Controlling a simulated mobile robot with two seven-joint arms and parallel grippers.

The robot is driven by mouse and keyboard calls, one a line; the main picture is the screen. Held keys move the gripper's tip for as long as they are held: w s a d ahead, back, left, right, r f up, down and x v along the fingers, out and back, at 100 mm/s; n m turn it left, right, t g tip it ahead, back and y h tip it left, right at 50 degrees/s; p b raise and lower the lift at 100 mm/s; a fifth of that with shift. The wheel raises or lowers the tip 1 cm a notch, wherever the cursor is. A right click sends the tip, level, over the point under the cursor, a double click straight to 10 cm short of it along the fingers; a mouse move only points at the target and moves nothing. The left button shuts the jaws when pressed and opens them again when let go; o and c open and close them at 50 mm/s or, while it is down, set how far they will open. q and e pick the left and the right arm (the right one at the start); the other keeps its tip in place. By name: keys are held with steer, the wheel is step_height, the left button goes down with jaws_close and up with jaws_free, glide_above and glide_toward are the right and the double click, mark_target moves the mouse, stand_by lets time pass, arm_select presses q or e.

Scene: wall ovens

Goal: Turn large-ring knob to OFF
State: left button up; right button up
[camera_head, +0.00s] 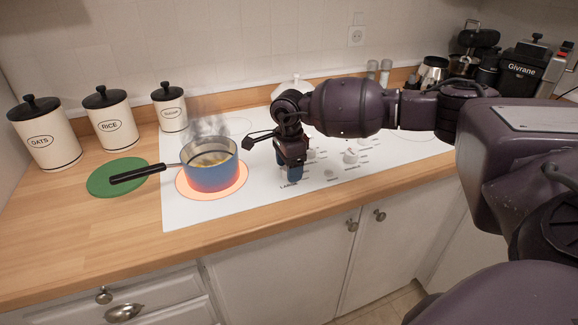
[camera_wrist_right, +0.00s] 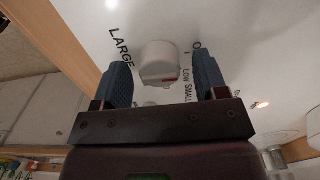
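The white large-ring knob (camera_wrist_right: 160,62) shows in the right wrist view with a small red mark on its near side. "LARGE" is printed left of it; "LOW" and "SMALL" are printed to its right. My right gripper (camera_head: 291,174) is open over the cooktop's near control area, pointing down. Its two blue fingers stand on either side of the knob with gaps on both sides. I cannot tell how far down they reach. In the head view the gripper hides this knob. My left gripper is out of view.
A steaming blue-and-steel saucepan (camera_head: 211,170) stands on a glowing orange ring (camera_head: 237,187) left of my gripper, its black handle (camera_head: 137,173) pointing left. Another white knob (camera_head: 350,157) is to the right. A green mat (camera_head: 103,186) and canisters (camera_head: 110,111) are at left.

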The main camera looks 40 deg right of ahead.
step_height(320, 180, up, 11)
steer(key=shift+p, duration=0.3)
stand_by(0.4)
steer(key=shift+f, duration=0.1)
stand_by(0.4)
